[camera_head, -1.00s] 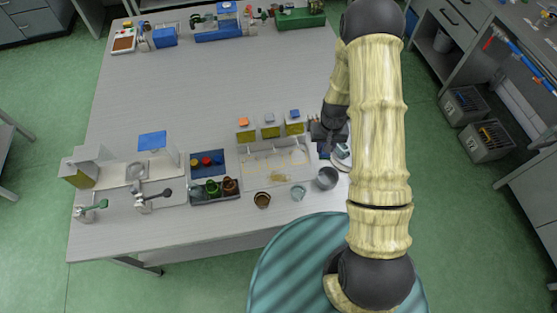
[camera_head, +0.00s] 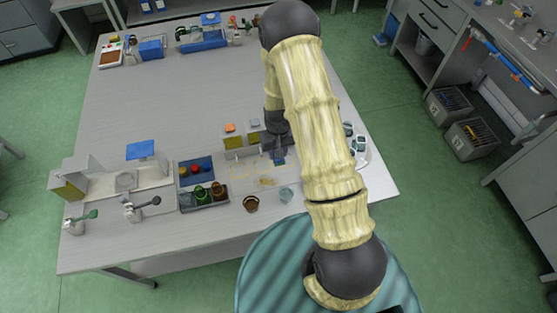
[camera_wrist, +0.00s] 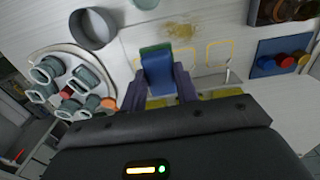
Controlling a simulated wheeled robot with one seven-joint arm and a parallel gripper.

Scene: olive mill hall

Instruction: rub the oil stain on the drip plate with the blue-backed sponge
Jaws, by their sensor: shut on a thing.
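My gripper (camera_wrist: 158,76) is shut on the blue-backed sponge (camera_wrist: 157,66), which shows a blue body with a green end in the wrist view. In the head view the sponge (camera_head: 279,159) is a small blue patch below my gripper (camera_head: 277,147), at the right part of the pale drip plate (camera_head: 243,179). The yellow-brown oil stain (camera_wrist: 180,31) lies just beyond the sponge's green end in the wrist view. It also shows in the head view (camera_head: 268,181). I cannot tell whether the sponge touches the plate. My arm hides part of the plate's right side.
A grey bowl (camera_wrist: 93,28) and a round white tray with several cups (camera_wrist: 49,103) stand beside the plate. The table's far middle is clear.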

